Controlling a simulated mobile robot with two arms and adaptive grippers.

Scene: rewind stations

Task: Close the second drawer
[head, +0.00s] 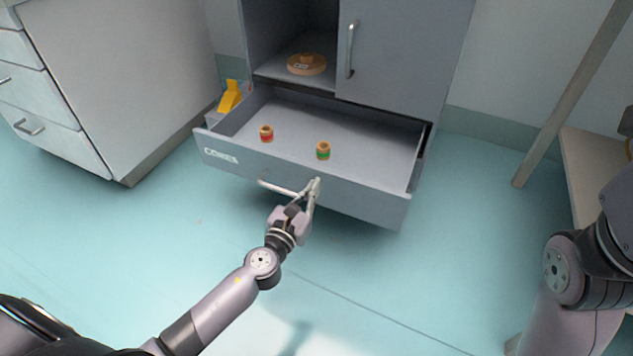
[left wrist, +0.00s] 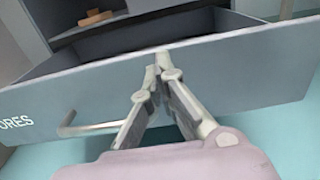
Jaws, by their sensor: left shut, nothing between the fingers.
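The open drawer (head: 300,183) is grey and sticks out from the bottom of a grey cabinet (head: 405,50). Its bar handle (head: 277,188) is on the front face, and it also shows in the left wrist view (left wrist: 90,129). A spool with a red band (head: 266,134) and a spool with a green band (head: 323,151) stand inside the drawer. My left gripper (head: 316,182) is shut and empty, its fingertips at the drawer's front face, right of the handle. In the left wrist view the fingertips (left wrist: 160,68) appear at the front's upper edge; contact is hard to tell. My right gripper is not in view.
A round wooden item (head: 306,65) lies on the open shelf above the drawer. A yellow object (head: 231,96) stands behind the drawer's left side. A second drawer cabinet (head: 110,90) stands at left, a table (head: 590,165) at right. The floor in front is clear.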

